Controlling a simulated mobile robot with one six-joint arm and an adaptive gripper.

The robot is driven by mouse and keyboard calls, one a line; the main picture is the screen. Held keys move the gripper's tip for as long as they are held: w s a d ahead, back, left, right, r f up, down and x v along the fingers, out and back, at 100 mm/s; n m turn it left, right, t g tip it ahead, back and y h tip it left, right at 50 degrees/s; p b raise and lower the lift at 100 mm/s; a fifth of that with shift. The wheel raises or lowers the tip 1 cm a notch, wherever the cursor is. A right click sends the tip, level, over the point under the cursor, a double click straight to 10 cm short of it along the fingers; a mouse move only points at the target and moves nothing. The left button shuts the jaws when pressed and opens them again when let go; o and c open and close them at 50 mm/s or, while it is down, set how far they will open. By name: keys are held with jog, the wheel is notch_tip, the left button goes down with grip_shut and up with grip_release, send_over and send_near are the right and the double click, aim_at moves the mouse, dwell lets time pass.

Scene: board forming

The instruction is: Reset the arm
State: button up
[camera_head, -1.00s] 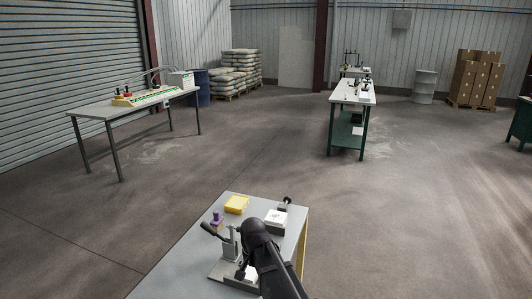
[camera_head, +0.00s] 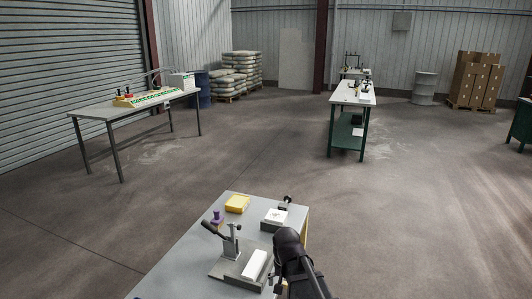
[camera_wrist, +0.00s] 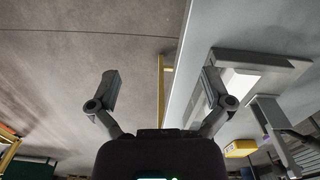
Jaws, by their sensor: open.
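My arm shows at the bottom of the head view, at the right edge of the near grey table (camera_head: 175,270). In the wrist view my gripper (camera_wrist: 160,88) is open, its two fingers wide apart with nothing between them. One finger overlaps the table and the fixture in that picture; the other is over the floor. The lever press fixture (camera_head: 228,266) stands on the table left of my arm. A white block (camera_head: 256,264) lies on its base and also shows in the wrist view (camera_wrist: 240,78).
On the near table are a yellow box (camera_head: 237,204), a purple-handled item (camera_head: 217,217) and a white block on a dark base (camera_head: 275,216). A long table (camera_head: 92,110) stands at the left and a green-legged bench (camera_head: 345,97) farther back. The floor between is clear.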

jog(key=s+d+f+n+b, duration=0.1)
jog(key=s+d+n, duration=0.1)
jog(key=s+d, duration=0.5)
jog(key=d, duration=0.4)
jog(key=shift+d+f, duration=0.2)
jog(key=shift+f, duration=0.1)
